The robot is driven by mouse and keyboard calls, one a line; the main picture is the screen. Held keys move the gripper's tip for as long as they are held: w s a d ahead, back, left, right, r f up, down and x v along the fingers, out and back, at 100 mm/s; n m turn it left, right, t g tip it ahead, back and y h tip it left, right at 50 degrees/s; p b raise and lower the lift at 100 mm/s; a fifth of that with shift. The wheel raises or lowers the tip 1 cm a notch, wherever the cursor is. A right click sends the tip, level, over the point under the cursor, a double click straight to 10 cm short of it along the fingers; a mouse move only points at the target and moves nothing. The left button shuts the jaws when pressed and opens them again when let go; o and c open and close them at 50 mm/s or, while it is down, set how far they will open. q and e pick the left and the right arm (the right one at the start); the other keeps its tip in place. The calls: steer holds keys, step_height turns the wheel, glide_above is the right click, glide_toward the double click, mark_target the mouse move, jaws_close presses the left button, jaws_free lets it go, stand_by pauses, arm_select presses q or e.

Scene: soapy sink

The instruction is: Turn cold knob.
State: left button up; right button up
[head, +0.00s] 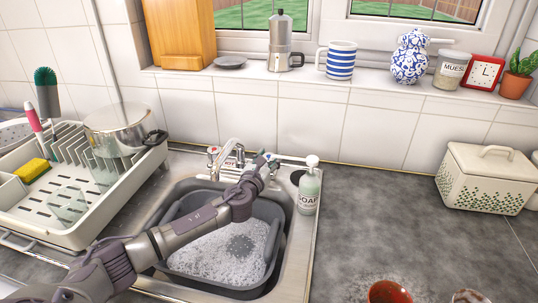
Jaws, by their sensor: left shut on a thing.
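The tap (234,148) stands at the back of the sink, with its spout angled up to the left. A red-marked knob (213,151) is on its left side. My left arm reaches across the sink from the lower left. Its gripper (266,163) is at the right side of the tap, where the cold knob sits, and is shut on it. The gripper hides most of that knob, so its turn angle cannot be told. My right gripper is not in view.
A grey basin (272,245) of suds sits in the sink. A soap bottle (309,190) stands close right of my left gripper. A dish rack (92,220) with a steel pot (118,128) is on the left. A bread bin (484,180) stands right. The middle right counter is clear.

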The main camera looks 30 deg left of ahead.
arm_select(q)
steer(key=y, duration=0.1)
steer(key=n+y+p, duration=0.1)
steer(key=shift+d+r+n+g+y, duration=0.1)
steer(key=shift+r+n+g+y, duration=0.1)
steer(key=shift+n+g+y, duration=0.1)
steer(key=shift+f+n+g+y+p, duration=0.1)
steer(key=shift+n+g+y+p, duration=0.2)
steer(key=shift+n+y+p, duration=0.5)
steer(key=shift+f+n+g+y, duration=0.1)
steer(key=shift+n+g+y, duration=0.95)
steer(key=shift+y, duration=0.95)
steer(key=shift+n+y, duration=0.3)
steer(key=shift+n, duration=0.05)
steer(key=o, duration=1.2)
